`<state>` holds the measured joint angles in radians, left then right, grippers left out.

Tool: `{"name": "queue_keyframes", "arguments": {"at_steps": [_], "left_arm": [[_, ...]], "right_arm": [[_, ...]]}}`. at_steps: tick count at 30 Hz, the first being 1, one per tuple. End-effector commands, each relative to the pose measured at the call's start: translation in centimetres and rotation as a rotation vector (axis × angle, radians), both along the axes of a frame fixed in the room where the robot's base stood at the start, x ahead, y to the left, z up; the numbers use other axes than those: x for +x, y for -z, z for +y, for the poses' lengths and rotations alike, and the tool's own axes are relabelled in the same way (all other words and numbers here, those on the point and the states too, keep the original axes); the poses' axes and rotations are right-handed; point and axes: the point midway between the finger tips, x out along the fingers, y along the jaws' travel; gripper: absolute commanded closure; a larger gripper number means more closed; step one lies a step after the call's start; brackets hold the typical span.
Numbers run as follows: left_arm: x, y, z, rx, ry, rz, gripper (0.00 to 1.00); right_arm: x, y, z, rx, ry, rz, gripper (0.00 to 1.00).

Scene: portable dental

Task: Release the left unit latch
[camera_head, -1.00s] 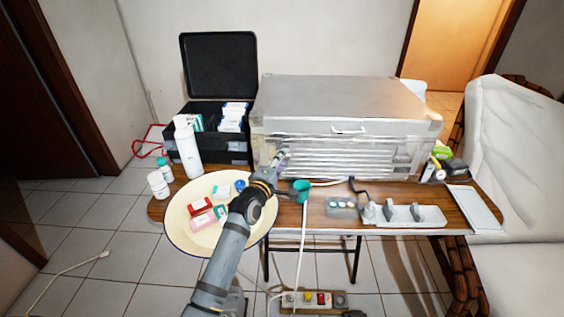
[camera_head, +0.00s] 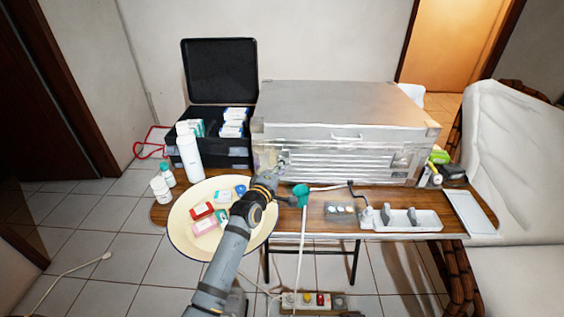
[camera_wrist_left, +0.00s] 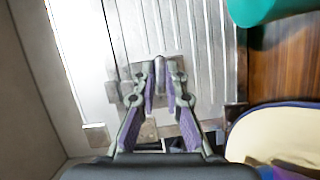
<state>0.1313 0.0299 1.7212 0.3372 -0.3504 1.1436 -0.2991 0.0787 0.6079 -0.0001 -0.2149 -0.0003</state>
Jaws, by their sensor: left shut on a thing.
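The silver dental unit (camera_head: 345,105) is a metal case on the wooden table, with a ribbed front panel and a handle. Its left latch (camera_wrist_left: 158,68) is a small grey metal piece on the front, seen between the fingertips in the left wrist view. My left gripper (camera_head: 280,165) reaches up to the unit's lower left front in the head view. In the left wrist view its two purple-padded fingers (camera_wrist_left: 162,85) are shut on the latch. The fingers partly cover the latch and its plate. My right gripper is not in view.
A cream basin (camera_head: 185,240) with small boxes lies left of my left arm. A teal cup-shaped thing (camera_head: 301,191) with a white tube is close right of the gripper. A white bottle (camera_head: 189,152) and an open black case (camera_head: 221,72) stand left of the unit.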

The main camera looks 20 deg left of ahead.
Motion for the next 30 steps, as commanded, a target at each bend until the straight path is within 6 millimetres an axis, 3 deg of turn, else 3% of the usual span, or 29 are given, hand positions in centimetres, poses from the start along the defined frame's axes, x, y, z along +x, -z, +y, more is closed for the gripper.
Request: {"name": "queue_keyframes", "arguments": {"at_steps": [1, 3, 18, 24, 30], "left_arm": [[0.0, -0.7, 0.0, 0.032, 0.0, 0.015, 1.0], [0.0, -0.7, 0.0, 0.089, 0.001, 0.032, 1.0], [-0.1, -0.1, 0.1, 0.545, 0.002, 0.162, 1.0], [-0.1, 0.3, 0.3, 0.728, 0.001, 0.213, 1.0], [-0.2, 0.8, 0.4, 0.91, 0.001, 0.265, 1.0]], "right_arm": [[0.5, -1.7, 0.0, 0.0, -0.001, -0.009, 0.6], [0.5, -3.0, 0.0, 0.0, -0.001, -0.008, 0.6], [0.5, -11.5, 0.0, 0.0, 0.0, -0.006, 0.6], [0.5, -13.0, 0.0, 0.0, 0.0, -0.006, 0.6], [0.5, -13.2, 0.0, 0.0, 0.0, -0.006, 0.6]]}}
